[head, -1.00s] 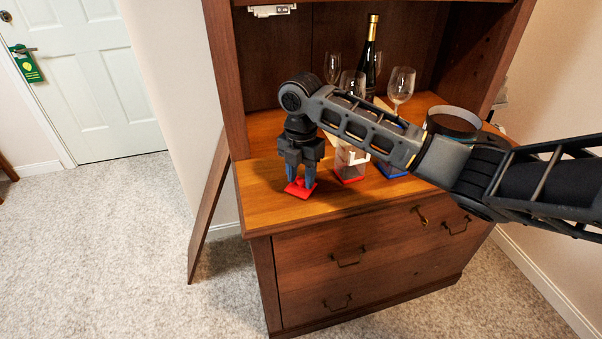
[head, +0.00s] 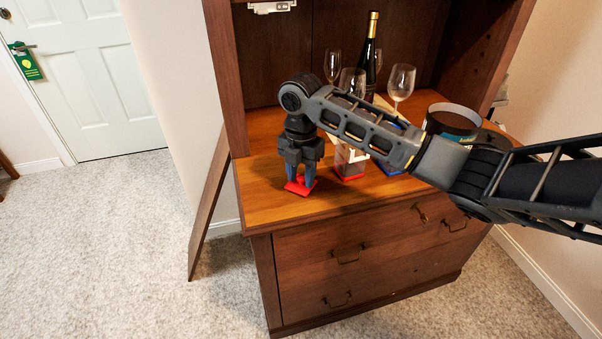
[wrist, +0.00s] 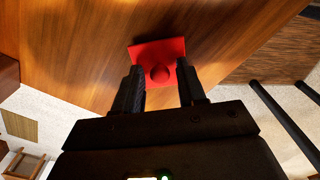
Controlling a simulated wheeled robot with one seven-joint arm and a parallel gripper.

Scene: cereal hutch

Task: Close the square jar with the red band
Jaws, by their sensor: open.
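A square red lid (head: 300,186) with a round red knob lies on the wooden hutch counter near its left front. The lid also shows in the wrist view (wrist: 160,62). My gripper (head: 301,178) points down over the lid, open, with its fingers on either side of the knob. In the wrist view the fingertips stand apart, with the knob between them. A clear square jar with a red band at its base (head: 351,170) stands to the right of the lid. My arm hides its upper part.
A blue-based item (head: 390,169) stands right of the jar, partly behind my arm. Wine glasses (head: 401,83), a dark bottle (head: 369,58) and a round dark container (head: 453,122) stand farther back. A wooden panel (head: 209,205) leans against the hutch's left side.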

